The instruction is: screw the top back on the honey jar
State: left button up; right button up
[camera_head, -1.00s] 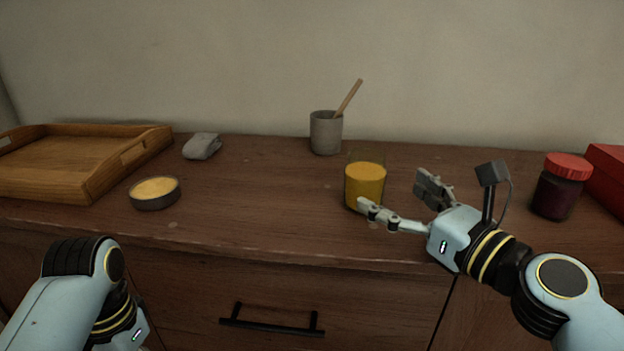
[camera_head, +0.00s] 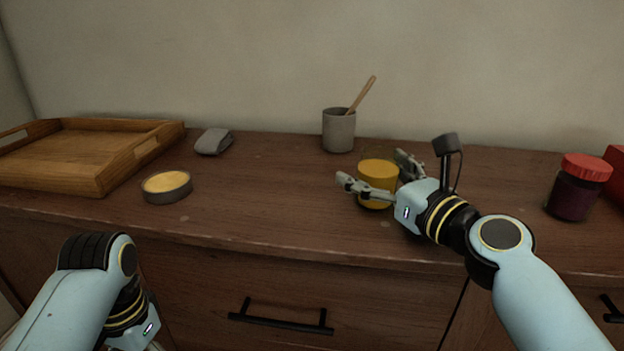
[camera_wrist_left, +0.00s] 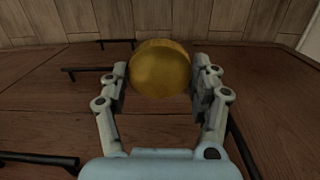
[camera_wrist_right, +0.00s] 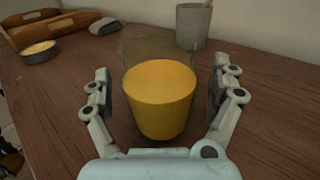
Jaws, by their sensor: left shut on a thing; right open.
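The open honey jar (camera_head: 377,176) is a clear glass with amber honey, upright on the wooden top. My right gripper (camera_head: 372,172) is open, with one finger on each side of it. In the right wrist view the jar (camera_wrist_right: 160,97) stands between the spread fingers (camera_wrist_right: 160,92), with gaps visible on both sides. My left gripper (camera_wrist_left: 160,82) is shut on a round golden top (camera_wrist_left: 160,68), which shows in the left wrist view. In the head view the left gripper and the top are out of sight, low at the left.
A dark tin with yellow contents (camera_head: 167,187), a wooden tray (camera_head: 100,180) and a grey lump (camera_head: 213,141) are at the left. A grey cup with a stick (camera_head: 339,130) stands behind the jar. A red-lidded dark jar (camera_head: 577,190) and a red box (camera_head: 616,172) are at the right.

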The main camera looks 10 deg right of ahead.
aim_at(378, 145)
dwell(0.3)
jog(key=c, duration=1.7)
pick_arm(q)
jog(key=shift+r, duration=0.15)
pick_arm(e)
jog(key=shift+r, duration=0.15)
jog(key=shift+c, duration=0.2)
pick_arm(q)
jog(key=r+p, duration=0.3)
jog(key=shift+w+r, duration=0.3)
jog(key=shift+r, duration=0.05)
pick_arm(e)
notch_tip(378, 145, up, 4)
jog(key=shift+r, duration=0.2)
pick_arm(q)
jog(key=r+p, duration=0.4)
jog(key=shift+w+r, duration=0.2)
jog(key=shift+r, duration=0.1)
pick_arm(e)
jog(key=s+d+r, duration=0.6)
jog(key=s+d, duration=0.1)
jog(key=d, duration=0.2)
jog(key=shift+s+r, duration=0.15)
jog(key=shift+r, duration=0.05)
jog(key=o, duration=0.9)
jog(key=c, duration=1)
